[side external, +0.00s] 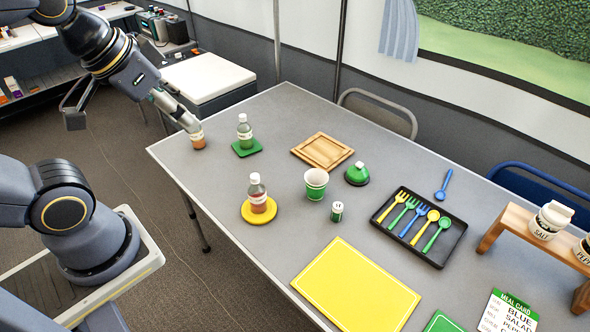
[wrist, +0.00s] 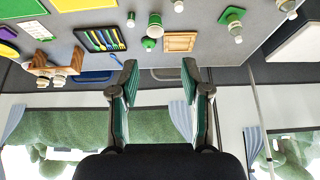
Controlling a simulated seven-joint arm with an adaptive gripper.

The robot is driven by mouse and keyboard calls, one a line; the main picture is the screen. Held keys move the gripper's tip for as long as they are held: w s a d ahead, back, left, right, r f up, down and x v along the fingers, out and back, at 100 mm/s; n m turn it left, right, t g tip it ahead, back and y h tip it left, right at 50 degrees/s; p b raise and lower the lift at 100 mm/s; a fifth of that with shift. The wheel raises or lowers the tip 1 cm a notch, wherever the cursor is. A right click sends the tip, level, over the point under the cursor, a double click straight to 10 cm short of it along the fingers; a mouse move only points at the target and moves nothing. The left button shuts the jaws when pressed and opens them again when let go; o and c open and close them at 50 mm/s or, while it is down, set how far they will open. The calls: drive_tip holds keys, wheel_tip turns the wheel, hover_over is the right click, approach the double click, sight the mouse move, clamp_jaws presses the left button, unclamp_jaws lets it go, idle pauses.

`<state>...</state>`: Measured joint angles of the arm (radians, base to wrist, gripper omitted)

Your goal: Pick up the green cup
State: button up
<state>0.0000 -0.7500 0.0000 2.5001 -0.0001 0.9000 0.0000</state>
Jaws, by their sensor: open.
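The green cup (side external: 316,184) is white inside with a green band and stands upright near the middle of the grey table. It also shows in the inverted wrist view (wrist: 155,24), at the top centre between other small items. My gripper (side external: 177,110) is at the table's far left end in the side view, well apart from the cup. In the wrist view my gripper (wrist: 159,68) shows two spread fingers with nothing between them. The cup is not touched by anything of mine.
Beside the cup are a green domed item (side external: 357,174) and a small green can (side external: 337,211). A bottle on a yellow coaster (side external: 244,213), a bottle on a green coaster (side external: 238,151), a wooden board (side external: 322,151) and a cutlery tray (side external: 420,262) surround them.

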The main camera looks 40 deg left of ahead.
drive_tip(key=o, duration=0.9)
